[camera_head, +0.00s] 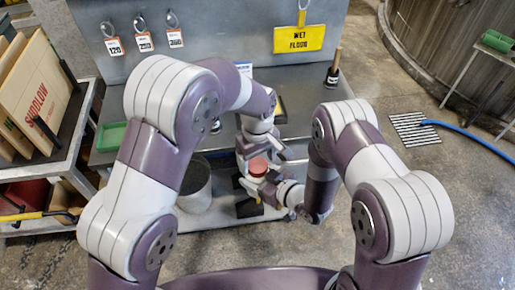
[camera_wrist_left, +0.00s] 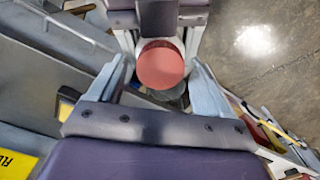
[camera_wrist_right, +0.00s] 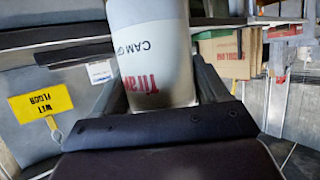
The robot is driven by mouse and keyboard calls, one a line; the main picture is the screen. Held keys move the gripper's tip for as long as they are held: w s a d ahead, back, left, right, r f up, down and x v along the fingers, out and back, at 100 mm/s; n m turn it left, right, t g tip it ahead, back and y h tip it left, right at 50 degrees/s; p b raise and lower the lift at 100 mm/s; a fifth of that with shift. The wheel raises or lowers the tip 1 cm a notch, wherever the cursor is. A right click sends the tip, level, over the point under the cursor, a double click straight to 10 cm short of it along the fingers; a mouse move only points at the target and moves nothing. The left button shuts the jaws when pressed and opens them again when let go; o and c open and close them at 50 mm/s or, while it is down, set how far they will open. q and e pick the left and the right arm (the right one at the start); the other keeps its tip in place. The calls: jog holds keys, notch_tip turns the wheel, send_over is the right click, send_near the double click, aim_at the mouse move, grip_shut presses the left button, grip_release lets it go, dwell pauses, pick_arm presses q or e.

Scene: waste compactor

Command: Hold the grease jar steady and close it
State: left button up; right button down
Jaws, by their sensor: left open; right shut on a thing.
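The grease jar is a white cylinder with red and dark print. It fills the upper middle of the right wrist view (camera_wrist_right: 150,55), where the picture is upside down. My right gripper (camera_head: 262,186) is shut on its body. The round red lid (camera_head: 258,166) is at the jar's top; whether it is seated or tightened I cannot tell. In the left wrist view the lid (camera_wrist_left: 161,68) lies between the fingers of my left gripper (camera_wrist_left: 160,82), which is open with space on both sides. The jar's body is mostly hidden there.
A grey workbench (camera_head: 215,141) stands behind the grippers, with a grey bin (camera_head: 195,187) below it to the left. A yellow wet-floor sign (camera_head: 299,39) hangs on the back panel. A cart with boards (camera_head: 37,92) stands at left.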

pick_arm(q)
jog(key=shift+f, duration=0.5)
jog(key=c, duration=1.1)
jog(key=shift+o, duration=0.2)
jog(key=m, duration=0.6)
jog(key=shift+m, duration=0.4)
jog(key=o, duration=1.2)
jog(key=shift+c, duration=0.2)
jog(key=shift+r, duration=2.3)
